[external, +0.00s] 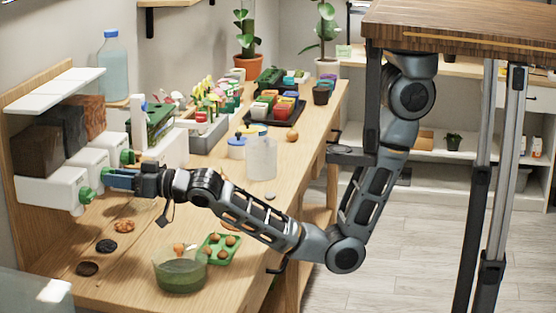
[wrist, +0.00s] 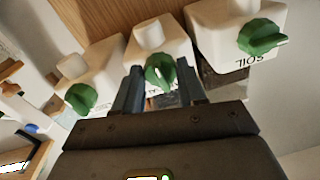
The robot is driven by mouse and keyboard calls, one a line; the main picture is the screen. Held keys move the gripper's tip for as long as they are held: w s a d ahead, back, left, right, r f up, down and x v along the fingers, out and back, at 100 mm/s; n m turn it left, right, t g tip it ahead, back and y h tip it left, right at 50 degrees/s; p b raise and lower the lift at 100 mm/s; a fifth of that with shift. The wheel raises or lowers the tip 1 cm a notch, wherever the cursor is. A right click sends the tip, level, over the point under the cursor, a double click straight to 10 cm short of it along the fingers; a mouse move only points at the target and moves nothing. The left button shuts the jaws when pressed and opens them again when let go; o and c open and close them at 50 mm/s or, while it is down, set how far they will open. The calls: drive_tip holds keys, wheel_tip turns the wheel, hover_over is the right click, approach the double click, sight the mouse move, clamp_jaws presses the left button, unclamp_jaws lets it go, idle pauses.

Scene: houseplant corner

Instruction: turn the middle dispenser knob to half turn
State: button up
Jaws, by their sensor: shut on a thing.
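Three white dispensers with green knobs stand in a row on a wooden board. The middle dispenser (wrist: 158,45) has its green knob (wrist: 160,72) between the two fingers of my gripper (wrist: 159,68). In the external view my gripper (external: 120,178) reaches in from the right and is shut on the middle knob, mostly hidden there. The handle of the middle knob points roughly up and down in the wrist view. The soil dispenser's knob (wrist: 262,37) is to the right and the third knob (wrist: 81,98) to the left, both untouched.
Below the dispensers, small dark and orange-brown piles (external: 107,246) lie on the wooden bench. A green bowl (external: 180,270) and a green tray (external: 222,248) stand near the front edge. A whitish container (external: 261,158) stands behind my arm.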

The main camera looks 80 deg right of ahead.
idle(0.4)
drive_tip(key=o, duration=1.1)
drive_tip(key=shift+c, duration=0.2)
drive_tip(key=s+b, duration=0.1)
drive_tip(key=s, duration=0.6)
drive_tip(key=shift+s+d+f, duration=0.2)
drive_tip(key=shift+s+d, duration=0.05)
drive_tip(key=shift+s, duration=0.15)
